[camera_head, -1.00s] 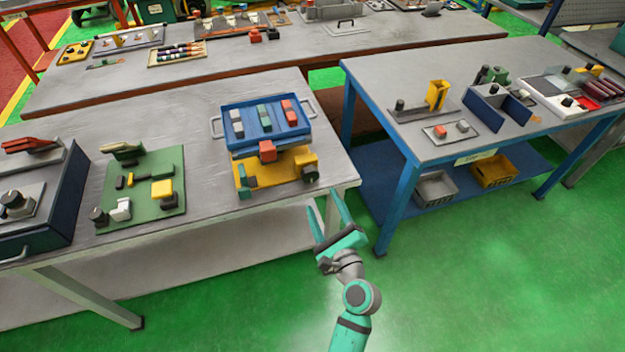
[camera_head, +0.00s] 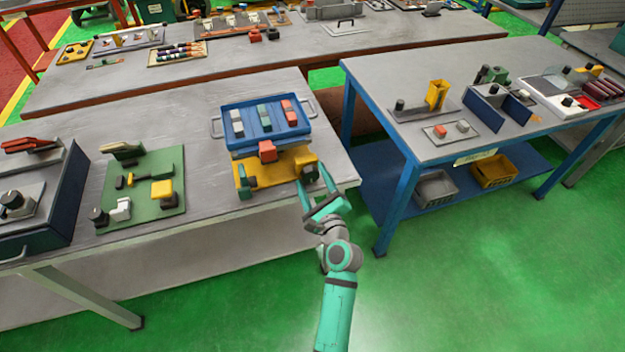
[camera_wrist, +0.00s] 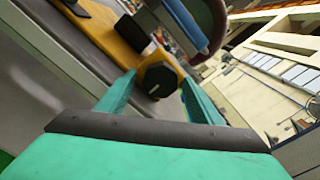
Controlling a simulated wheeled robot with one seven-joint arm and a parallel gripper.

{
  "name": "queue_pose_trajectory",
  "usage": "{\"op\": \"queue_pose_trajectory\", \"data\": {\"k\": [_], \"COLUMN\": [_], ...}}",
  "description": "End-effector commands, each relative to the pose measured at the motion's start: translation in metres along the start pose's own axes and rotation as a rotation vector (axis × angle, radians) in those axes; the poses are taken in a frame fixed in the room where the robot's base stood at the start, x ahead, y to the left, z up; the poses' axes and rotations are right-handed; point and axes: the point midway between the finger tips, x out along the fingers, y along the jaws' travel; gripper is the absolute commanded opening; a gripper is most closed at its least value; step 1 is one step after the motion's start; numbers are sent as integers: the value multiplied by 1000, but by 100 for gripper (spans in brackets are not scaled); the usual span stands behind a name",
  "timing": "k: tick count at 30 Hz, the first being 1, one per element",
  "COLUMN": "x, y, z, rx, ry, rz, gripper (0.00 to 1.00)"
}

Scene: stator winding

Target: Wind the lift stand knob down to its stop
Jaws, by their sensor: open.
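The lift stand (camera_head: 262,180) has a yellow base and stands at the front right corner of the left table. A blue tray (camera_head: 236,148) rests on its upper part. Its dark round knob (camera_wrist: 160,83), with a pale mark on its face, shows in the wrist view. In the head view my gripper (camera_head: 312,176) is at the stand's right front, fingers pointing at the knob. My gripper is open, one finger on each side of the knob. I cannot tell whether either finger touches it.
A green fixture board (camera_head: 143,200) and a dark blue box (camera_head: 45,232) lie to the left on the same table. The blue-legged table (camera_head: 400,80) stands to the right, across a gap. The green floor in front is clear.

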Motion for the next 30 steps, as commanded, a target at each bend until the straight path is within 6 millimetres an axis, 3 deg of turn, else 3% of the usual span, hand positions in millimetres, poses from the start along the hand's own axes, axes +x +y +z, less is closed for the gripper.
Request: {"op": "queue_pose_trajectory", "data": {"k": [2, 7, 20, 30], "x": [0, 0, 0, 0], "y": [0, 0, 0, 0], "z": [0, 0, 0, 0], "rx": [0, 0, -73, -335], "ry": [0, 0, -1, -1], "rz": [0, 0, 0, 0], "gripper": [57, 18, 19, 19]}}
